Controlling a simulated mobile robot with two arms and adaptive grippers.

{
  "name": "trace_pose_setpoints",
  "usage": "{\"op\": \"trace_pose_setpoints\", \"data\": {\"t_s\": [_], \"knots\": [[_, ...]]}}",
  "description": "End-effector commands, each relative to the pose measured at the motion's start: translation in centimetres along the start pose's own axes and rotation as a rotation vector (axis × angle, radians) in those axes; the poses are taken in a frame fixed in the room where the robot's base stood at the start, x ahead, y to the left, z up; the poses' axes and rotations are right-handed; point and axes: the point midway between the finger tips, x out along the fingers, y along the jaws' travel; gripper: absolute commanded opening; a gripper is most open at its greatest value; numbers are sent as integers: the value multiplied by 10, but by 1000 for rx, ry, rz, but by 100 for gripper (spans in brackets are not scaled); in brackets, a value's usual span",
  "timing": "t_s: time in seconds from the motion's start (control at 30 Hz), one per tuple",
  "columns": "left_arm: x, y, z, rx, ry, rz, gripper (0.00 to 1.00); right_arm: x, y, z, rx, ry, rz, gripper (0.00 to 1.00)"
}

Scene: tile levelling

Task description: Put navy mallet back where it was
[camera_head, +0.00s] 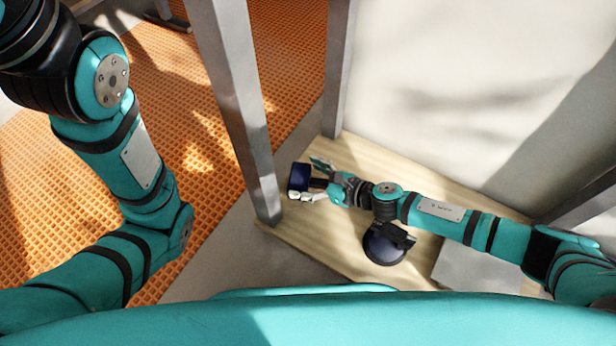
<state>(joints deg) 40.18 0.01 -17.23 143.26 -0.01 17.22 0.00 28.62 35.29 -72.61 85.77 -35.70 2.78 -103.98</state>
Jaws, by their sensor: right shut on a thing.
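The navy mallet (299,178) has a dark blue head, seen at the left end of my right arm, above the wooden board. My right gripper (316,182) is shut on the mallet, around its short dark handle just right of the head. I cannot tell whether the mallet touches the board. My left arm comes in from the left, but its gripper is outside the picture.
A pale wooden board (290,232) lies under my right arm. A dark round suction-cup-like tool (384,246) and a grey tile (482,268) are on it. Grey metal legs (238,110) stand close to the mallet. An orange textured floor (185,125) spreads at left.

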Motion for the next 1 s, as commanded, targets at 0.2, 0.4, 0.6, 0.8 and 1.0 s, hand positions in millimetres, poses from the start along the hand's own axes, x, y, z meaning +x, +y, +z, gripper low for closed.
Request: {"op": "trace_pose_setpoints", "data": {"t_s": [0.2,0.4,0.6,0.8,1.0], "knots": [[-2,0,0,0,-1,0,42,1,0,-1,0,-3,0,94],[-2,0,0,1,-1,0,42,1,0,-1,0,-1,0,100],[-3,-1,1,1,-7,-3,42,-1,-1,2,-3,1,1,100],[-2,0,0,1,-4,-2,42,-12,-2,33,-8,-4,0,100],[-2,0,0,1,-3,-1,42,-26,-1,66,-6,-4,1,100]]}}
